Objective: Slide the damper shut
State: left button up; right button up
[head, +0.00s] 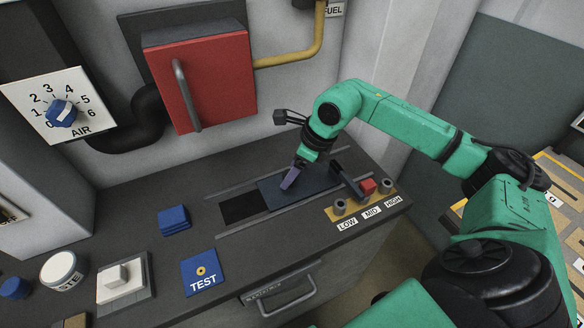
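The damper is a dark blue-grey flat plate (270,194) lying between two long rails on the dark counter. To the left of the plate, a black opening (240,207) is uncovered. My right gripper (288,184) points down over the plate, its purple-grey fingertips at or just above its surface. I cannot tell whether it touches. The fingers overlap in this view, so their gap is hidden. A dark upright bar (346,183) stands near the plate's right end, beside a red block (369,186). My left gripper is not in view.
Labels LOW, MID and HIGH (371,212) line the yellow strip with grey knobs at the counter's front right. A blue TEST plate (203,270), blue blocks (174,219) and a white switch (117,276) lie left. A red door (207,85) is on the wall behind.

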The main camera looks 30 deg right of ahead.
jog(key=shift+f, duration=0.15)
grip_shut()
jog(key=shift+w, duration=0.1)
dwell(1.3)
